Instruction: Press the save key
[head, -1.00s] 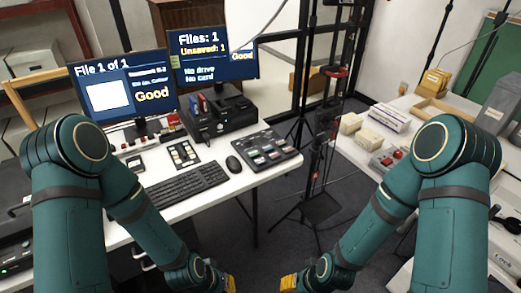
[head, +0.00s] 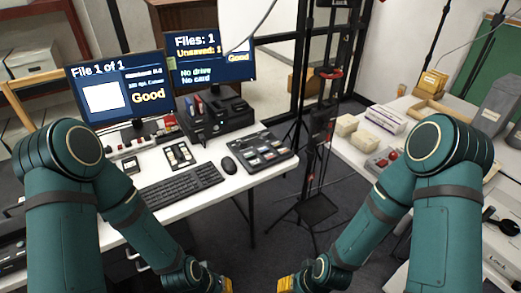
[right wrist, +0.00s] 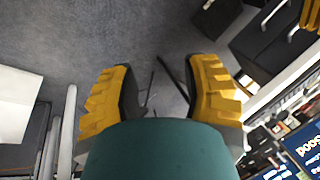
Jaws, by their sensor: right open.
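The save key cannot be told apart at this size. A dark control panel (head: 262,154) with several coloured keys lies on the right part of the white desk. A smaller keypad (head: 180,156) lies behind the black keyboard (head: 180,187). The right monitor (head: 210,55) reads "Files: 1", "Unsaved: 1", "No drive", "No card". The left monitor (head: 122,90) reads "File 1 of 1" and "Good". My right gripper (head: 286,284) is low in front of the desk, away from the keys. In the right wrist view its yellow fingers (right wrist: 158,95) are apart and empty. My left gripper (head: 228,285) is mostly cut off.
A mouse (head: 229,165) lies between keyboard and panel. A black drive unit (head: 215,118) stands behind. A dark stand (head: 320,150) rises right of the desk. A white side table (head: 350,157) holds boxes.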

